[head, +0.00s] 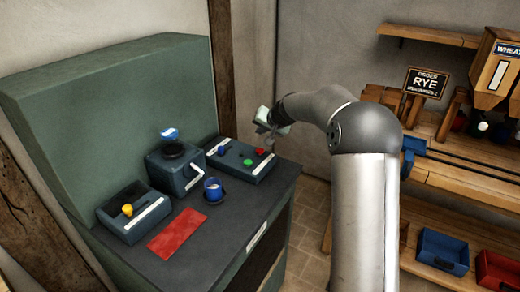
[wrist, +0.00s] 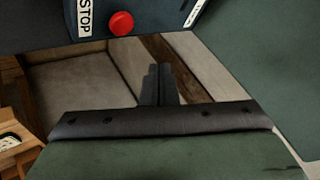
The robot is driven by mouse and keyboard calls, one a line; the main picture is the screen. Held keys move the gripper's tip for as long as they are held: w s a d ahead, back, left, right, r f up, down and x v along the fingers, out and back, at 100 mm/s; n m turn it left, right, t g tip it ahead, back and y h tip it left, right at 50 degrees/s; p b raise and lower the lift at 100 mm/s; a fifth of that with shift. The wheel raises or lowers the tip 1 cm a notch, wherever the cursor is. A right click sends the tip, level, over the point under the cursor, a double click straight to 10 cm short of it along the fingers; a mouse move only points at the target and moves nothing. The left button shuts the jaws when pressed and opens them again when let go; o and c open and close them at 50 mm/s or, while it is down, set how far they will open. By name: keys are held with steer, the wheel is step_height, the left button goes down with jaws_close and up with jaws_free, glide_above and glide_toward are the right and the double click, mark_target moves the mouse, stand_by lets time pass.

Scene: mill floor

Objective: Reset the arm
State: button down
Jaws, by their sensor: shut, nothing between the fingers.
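My arm reaches out from the lower right in the head view. Its gripper (head: 268,132) hangs above the far right end of the button box (head: 222,162), beside the wall. In the wrist view my gripper's dark fingers (wrist: 158,80) are together, with nothing between them. The red button (head: 261,151), with a STOP label beside it in the wrist view (wrist: 121,23), sits on that box, apart from the fingers. A green button (head: 247,162) is on the same box.
Wooden shelves (head: 450,187) with blue (head: 442,250) and red bins (head: 497,270) stand at right.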

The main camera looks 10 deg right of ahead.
stand_by(0.4)
steer(key=s+a+r+n+g+h, duration=0.1)
steer(key=s+a+g, duration=0.1)
steer(key=s, duration=0.9)
steer(key=s+a+n+g, duration=0.2)
steer(key=s, duration=0.9)
steer(key=s+d+f+g+h, duration=0.1)
steer(key=s+f+g, duration=0.1)
steer(key=s, duration=1.2)
steer(key=s+d+f+n+g+h, duration=0.1)
steer(key=s+d+f+g, duration=0.1)
steer(key=s, duration=1.1)
steer(key=shift+s+f+h, duration=0.35)
steer(key=shift+f+h, duration=0.05)
steer(key=shift+f, duration=0.1)
step_height(320, 180, down, 27)
steer(key=g+b, duration=0.1)
steer(key=b, duration=2.4)
steer(key=shift+d+r+n, duration=0.15)
steer(key=shift+d+n, duration=0.1)
steer(key=shift+n, duration=0.05)
